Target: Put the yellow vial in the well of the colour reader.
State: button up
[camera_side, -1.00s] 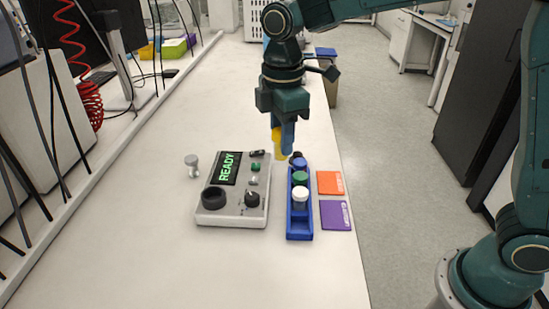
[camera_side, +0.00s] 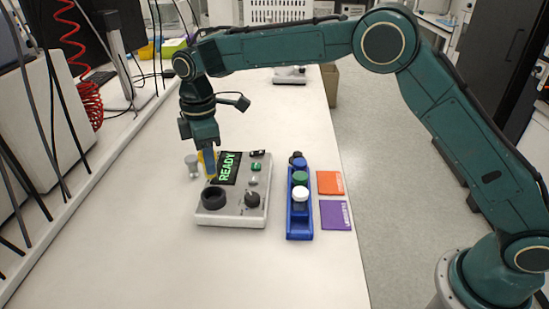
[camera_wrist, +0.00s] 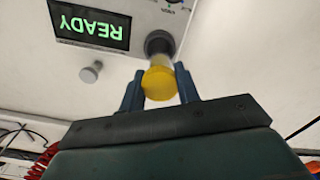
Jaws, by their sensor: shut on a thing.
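The yellow vial shows its round yellow cap (camera_wrist: 159,84) and pale clear body in the wrist view; in the side view a bit of yellow (camera_side: 203,158) shows at the fingers. My gripper (camera_side: 210,175) is shut on the vial near its cap, and its two fingers (camera_wrist: 160,88) flank the cap in the wrist view. The colour reader (camera_side: 232,212) is a grey box with a READY display. Its well (camera_side: 213,198) is a black ring at the front left. My gripper is just above and behind it. In the wrist view the vial overlaps the well's ring (camera_wrist: 158,41); its lower end is hidden.
A blue rack (camera_side: 299,225) with several capped vials stands right of the reader. Orange (camera_side: 330,182) and purple (camera_side: 335,215) squares lie beside it. A small grey peg (camera_side: 192,165) stands left of the reader, close to my gripper. The bench front is clear.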

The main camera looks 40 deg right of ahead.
aim_at(210, 178)
jog(key=shift+f, duration=0.25)
jog(key=shift+f, duration=1.7)
jog(key=shift+f, duration=1.05)
jog(key=shift+f, duration=0.35)
jog(key=shift+f, duration=0.5)
dwell(0.3)
jog(key=o, duration=1.5)
jog(key=shift+r, duration=0.15)
jog(key=shift+r, duration=3.35)
